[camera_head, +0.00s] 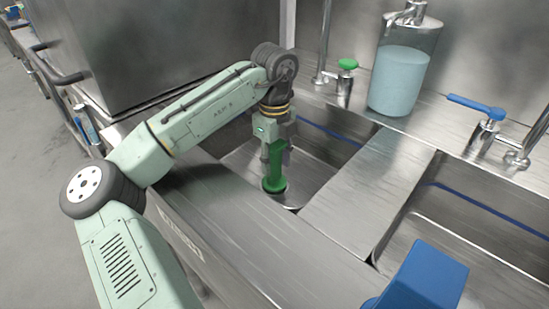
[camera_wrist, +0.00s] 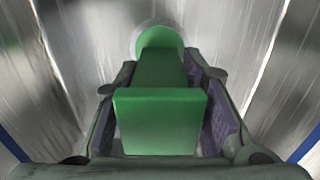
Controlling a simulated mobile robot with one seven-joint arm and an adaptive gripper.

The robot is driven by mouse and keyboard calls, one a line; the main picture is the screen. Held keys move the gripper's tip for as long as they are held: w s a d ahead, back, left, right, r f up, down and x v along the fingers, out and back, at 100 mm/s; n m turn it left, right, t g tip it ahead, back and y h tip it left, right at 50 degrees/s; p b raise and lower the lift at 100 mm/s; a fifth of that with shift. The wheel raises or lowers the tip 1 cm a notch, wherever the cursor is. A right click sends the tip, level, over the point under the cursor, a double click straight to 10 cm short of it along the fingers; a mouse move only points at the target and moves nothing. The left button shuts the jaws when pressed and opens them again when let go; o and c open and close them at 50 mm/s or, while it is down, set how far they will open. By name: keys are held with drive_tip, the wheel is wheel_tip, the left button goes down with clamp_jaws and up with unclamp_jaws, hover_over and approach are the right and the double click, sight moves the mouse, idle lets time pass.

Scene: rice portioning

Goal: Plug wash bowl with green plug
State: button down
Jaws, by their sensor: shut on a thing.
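The green plug (camera_head: 275,170) is held upright in my gripper (camera_head: 277,143) over the left wash bowl (camera_head: 318,166). Its round base hangs low in the bowl. In the wrist view the green plug (camera_wrist: 160,115) sits between both fingers of my gripper (camera_wrist: 158,100), which touch its sides. Beyond the plug's base, part of a pale round drain area (camera_wrist: 158,28) shows at the bowl bottom. The plug hides most of it, so I cannot tell whether the base touches it.
A second bowl (camera_head: 470,225) lies to the right, past a steel divider (camera_head: 370,185). A blue object (camera_head: 425,280) stands at the front right. A green-handled tap (camera_head: 347,66), a soap dispenser (camera_head: 400,80) and a blue-handled tap (camera_head: 478,107) line the back ledge.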

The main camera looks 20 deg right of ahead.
drive_tip(key=c, duration=1)
unclamp_jaws()
drive_tip(key=shift+o, duration=0.2)
wheel_tip(320, 180, up, 15)
drive_tip(key=p, duration=1.3)
drive_tip(key=shift+f, duration=0.2)
wheel_tip(320, 180, up, 6)
drive_tip(key=shift+f, duration=0.25)
